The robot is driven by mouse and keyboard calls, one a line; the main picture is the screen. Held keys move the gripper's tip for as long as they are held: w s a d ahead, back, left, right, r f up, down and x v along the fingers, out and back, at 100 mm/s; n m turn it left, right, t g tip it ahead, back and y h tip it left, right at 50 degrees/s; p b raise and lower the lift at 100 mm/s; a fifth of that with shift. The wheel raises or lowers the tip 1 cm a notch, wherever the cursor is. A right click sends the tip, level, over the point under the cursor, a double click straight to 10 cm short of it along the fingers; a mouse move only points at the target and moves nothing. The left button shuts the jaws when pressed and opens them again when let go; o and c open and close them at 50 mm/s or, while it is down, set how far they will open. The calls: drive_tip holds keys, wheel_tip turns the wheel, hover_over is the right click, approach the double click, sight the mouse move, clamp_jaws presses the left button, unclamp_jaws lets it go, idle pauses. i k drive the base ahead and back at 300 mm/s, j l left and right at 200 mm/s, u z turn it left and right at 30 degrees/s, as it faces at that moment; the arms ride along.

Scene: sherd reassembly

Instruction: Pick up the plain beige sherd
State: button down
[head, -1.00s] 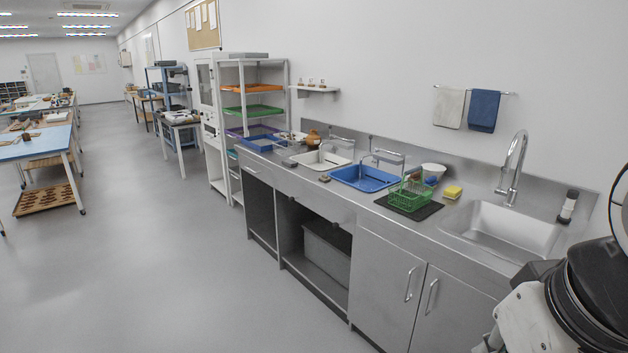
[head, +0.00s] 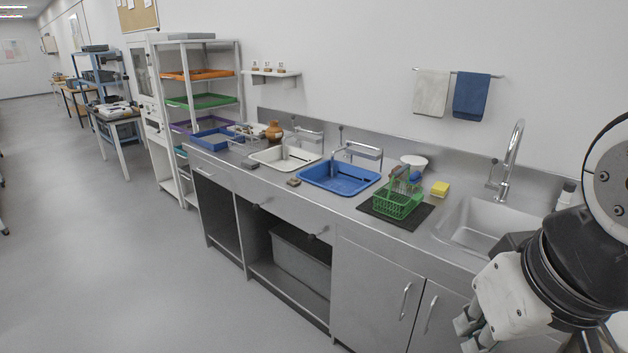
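I cannot make out a plain beige sherd for certain in the head view. A small brown block-like piece (head: 293,182) lies on the steel counter in front of the gap between the white basin and the blue basin; it is too small to tell what it is. Small pale pieces (head: 243,130) lie by the blue tray at the counter's left end, also too small to tell. My gripper (head: 469,336) is at the lower right, in front of the cupboard doors and well away from these pieces. Its fingers are partly cut off by the frame.
The steel counter (head: 340,205) runs along the wall with a white basin (head: 268,165), a blue basin (head: 318,187), a green rack (head: 392,205), a yellow sponge (head: 440,189) and a sink (head: 470,235). A shelf rack (head: 240,100) stands left. The floor (head: 110,260) is clear.

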sight(293, 182)
drive_tip(key=i+j+z, duration=0.25)
drive_tip(key=i+j, duration=0.45)
drive_tip(key=i+j+z, duration=0.25)
drive_tip(key=i+j, duration=0.5)
drive_tip(key=i+j+u, duration=0.2)
drive_tip(key=i+j, duration=0.5)
drive_tip(key=i, duration=0.05)
